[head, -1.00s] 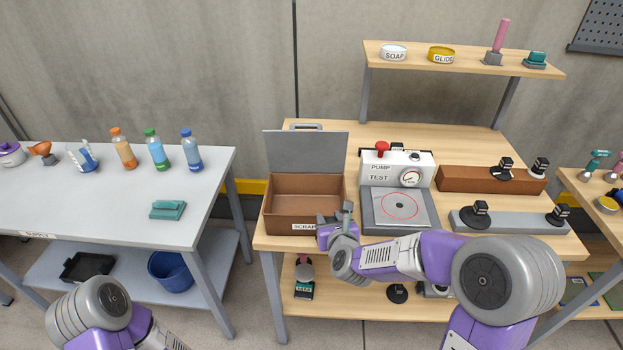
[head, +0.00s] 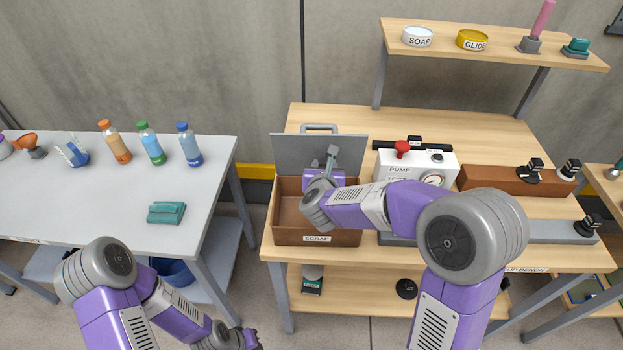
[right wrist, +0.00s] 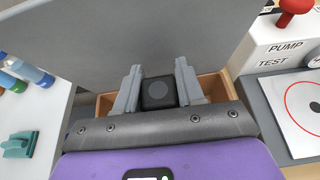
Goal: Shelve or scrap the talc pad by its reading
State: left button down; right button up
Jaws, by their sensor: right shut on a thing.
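My right gripper (head: 333,158) is over the right part of the open brown scrap box (head: 318,238), in front of its raised grey lid (head: 295,150). In the right wrist view its fingers are shut on a black block (right wrist: 158,92) with a round top, like the grips of the pads on the bench. Its label and underside are hidden, so I cannot tell that it is the talc pad.
Pads stand on a brown block (head: 490,181) and a grey rail (head: 560,232) at right. Another pad (head: 312,280) is on the lower shelf. A raised shelf holds soap (head: 417,37) and glide (head: 472,40) tins. The left table has bottles (head: 150,146) and a teal item (head: 166,212).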

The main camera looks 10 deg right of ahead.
jog(key=shift+w+f, duration=0.1)
jog(key=shift+f, duration=0.1)
jog(key=shift+f+b, duration=0.3)
jog(key=shift+s+f+b, duration=0.15)
jog(key=shift+f+b, duration=0.35)
jog(key=shift+f, duration=0.7)
jog(key=shift+s+f+b, duration=0.1)
jog(key=shift+f+b, duration=0.4)
jog(key=shift+f, duration=0.7)
jog(key=o, duration=1.2)
jog(key=shift+o, duration=0.2)
jog(key=v, duration=0.7)
jog(key=shift+s, duration=0.25)
jog(key=shift+a, duration=0.15)
